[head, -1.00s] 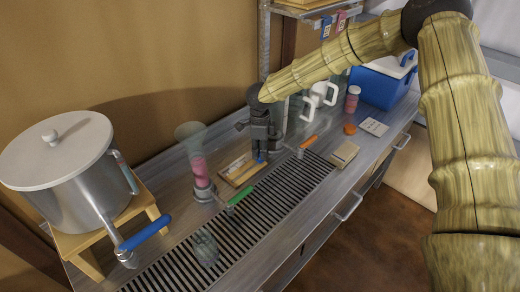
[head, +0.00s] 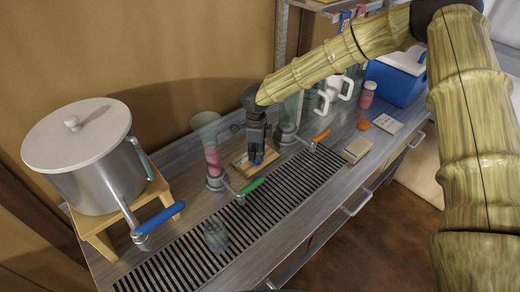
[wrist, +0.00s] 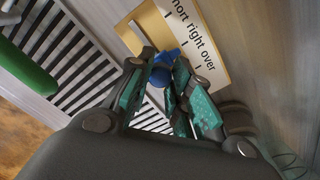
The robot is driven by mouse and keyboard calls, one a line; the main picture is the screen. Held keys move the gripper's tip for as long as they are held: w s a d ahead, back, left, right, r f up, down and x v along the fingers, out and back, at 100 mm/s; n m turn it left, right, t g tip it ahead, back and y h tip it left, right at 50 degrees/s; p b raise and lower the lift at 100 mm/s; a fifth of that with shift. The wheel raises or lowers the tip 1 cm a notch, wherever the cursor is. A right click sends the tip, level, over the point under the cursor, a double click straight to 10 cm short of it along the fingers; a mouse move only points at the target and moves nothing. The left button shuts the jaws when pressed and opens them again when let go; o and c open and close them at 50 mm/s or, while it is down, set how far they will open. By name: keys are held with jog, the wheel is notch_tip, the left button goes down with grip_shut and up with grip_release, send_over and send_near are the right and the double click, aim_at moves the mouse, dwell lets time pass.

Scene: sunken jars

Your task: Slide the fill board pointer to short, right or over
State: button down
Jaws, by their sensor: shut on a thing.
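The fill board (wrist: 222,72) is a pale wooden board with a white strip reading "short", "right", "over" and a tick by each word. In the head view the board (head: 237,163) lies on the bench behind the slatted drain. Its blue pointer (wrist: 163,66) is between my gripper's fingers (wrist: 160,88), and its blue tip also shows in the head view (head: 258,160). My gripper (head: 256,155) points down and is shut on the pointer. The fingers hide part of the pointer, and I cannot tell exactly which tick it lines up with.
A glass with pink filling (head: 212,161) stands left of the board. A green handle (head: 252,185) is in front and an orange handle (head: 321,136) to the right. A big lidded pot (head: 95,170) stands far left. A greenish jar (head: 215,235) sits on the drain (head: 270,202).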

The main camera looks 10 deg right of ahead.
jog(key=shift+w+r, duration=0.15)
jog(key=shift+r, duration=0.15)
jog(key=c, duration=1.3)
grip_release()
jog(key=shift+r, duration=0.1)
jog(key=shift+o, duration=0.2)
jog(key=shift+f, duration=0.2)
jog(key=shift+r, duration=0.1)
notch_tip(320, 180, up, 12)
